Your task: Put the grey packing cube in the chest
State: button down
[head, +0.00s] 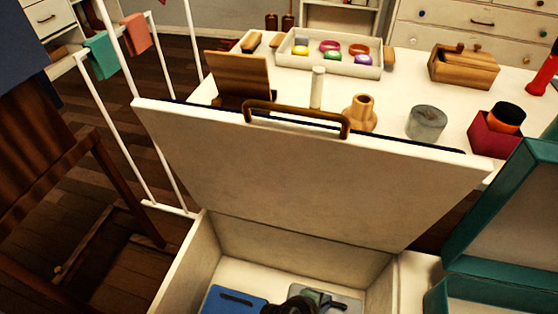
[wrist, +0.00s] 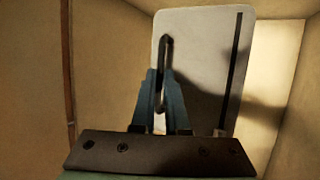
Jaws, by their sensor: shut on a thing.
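The cream chest (head: 183,268) stands open at the bottom of the head view, its lid (head: 300,165) raised. The grey packing cube (head: 350,301) is inside it, at the right, partly hidden by my gripper (head: 318,299). In the wrist view the grey packing cube (wrist: 200,50) has a dark zip along one side and a dark handle strap. My gripper (wrist: 165,80) is shut on that strap. The chest's cream walls (wrist: 105,70) surround the cube there. I cannot tell whether the cube rests on the chest floor.
A blue packing cube (head: 232,300) lies in the chest at the left. A teal open case (head: 500,225) stands to the right. A white table (head: 392,95) with a tray (head: 315,62), a wooden box (head: 464,68) and small items is behind the lid. A white rack (head: 150,100) stands at left.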

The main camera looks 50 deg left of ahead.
notch_tip(320, 180, down, 6)
jog(key=b, duration=0.4)
jog(key=shift+s+d+r+g, duration=0.1)
jog(key=shift+s+d+g, duration=0.1)
jog(key=shift+s+d, duration=0.3)
jog(key=shift+s+d+g, duration=0.2)
jog(key=shift+s+d, duration=0.05)
jog(key=shift+s, duration=0.4)
notch_tip(320, 180, down, 10)
jog(key=b, duration=0.6)
jog(key=shift+b, duration=0.4)
jog(key=c, duration=1.4)
grip_release()
jog(key=shift+f, duration=0.2)
jog(key=o, duration=0.5)
